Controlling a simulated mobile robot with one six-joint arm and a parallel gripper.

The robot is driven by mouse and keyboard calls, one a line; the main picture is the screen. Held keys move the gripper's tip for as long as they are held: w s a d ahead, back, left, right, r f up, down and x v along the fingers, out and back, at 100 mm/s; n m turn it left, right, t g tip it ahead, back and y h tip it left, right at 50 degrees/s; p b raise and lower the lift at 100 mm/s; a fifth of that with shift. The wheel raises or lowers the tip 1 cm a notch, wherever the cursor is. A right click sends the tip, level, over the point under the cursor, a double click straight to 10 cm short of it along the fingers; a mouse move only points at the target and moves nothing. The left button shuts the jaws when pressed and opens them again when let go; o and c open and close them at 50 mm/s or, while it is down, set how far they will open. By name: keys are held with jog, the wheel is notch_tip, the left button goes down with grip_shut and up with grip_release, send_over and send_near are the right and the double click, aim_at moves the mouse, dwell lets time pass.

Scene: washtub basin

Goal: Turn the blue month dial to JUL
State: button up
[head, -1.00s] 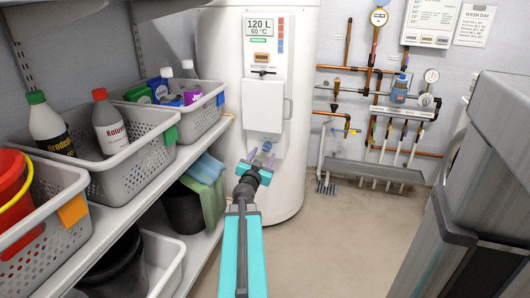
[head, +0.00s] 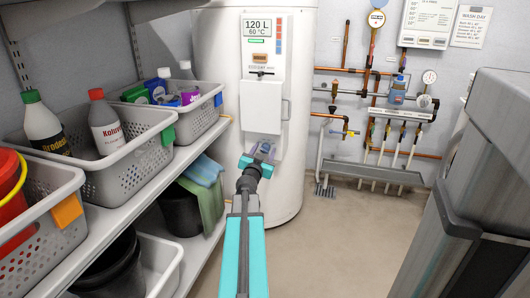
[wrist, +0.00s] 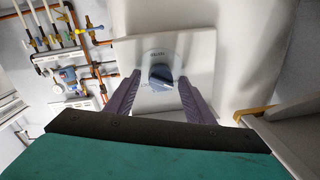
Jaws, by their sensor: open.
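The blue month dial (wrist: 161,77) sits on a pale panel at the lower front of the white water heater. A raised grip bar crosses its face, and the small lettering around it is too blurred to read. In the head view the dial (head: 265,147) is small and partly covered by my gripper (head: 258,160). In the wrist view my gripper (wrist: 160,90) is open, with one purple finger on each side of the dial and gaps between them. I cannot tell how far the fingertips are from the panel.
The white heater (head: 225,80) has a protruding box (head: 262,106) above the dial. Shelves with grey baskets (head: 130,150) stand at left, a towel (head: 205,190) hanging nearby. Pipes (head: 365,90) line the back wall. A grey cabinet (head: 480,180) is at right; the floor (head: 330,240) between is clear.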

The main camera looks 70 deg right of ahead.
jog(key=c, duration=1)
jog(key=shift+s+d, duration=0.1)
jog(key=shift+m, duration=0.6)
jog(key=shift+f+m, duration=0.1)
jog(key=shift+m, duration=1.3)
jog(key=m, duration=0.4)
jog(key=shift+s+f, duration=0.1)
jog(key=m, duration=0.4)
jog(key=shift+f+m+g+h, duration=0.15)
jog(key=shift+m+g+h, duration=0.15)
jog(key=shift+h, duration=0.1)
jog(key=m+b, duration=0.1)
jog(key=m, duration=0.2)
jog(key=shift+m, duration=0.4)
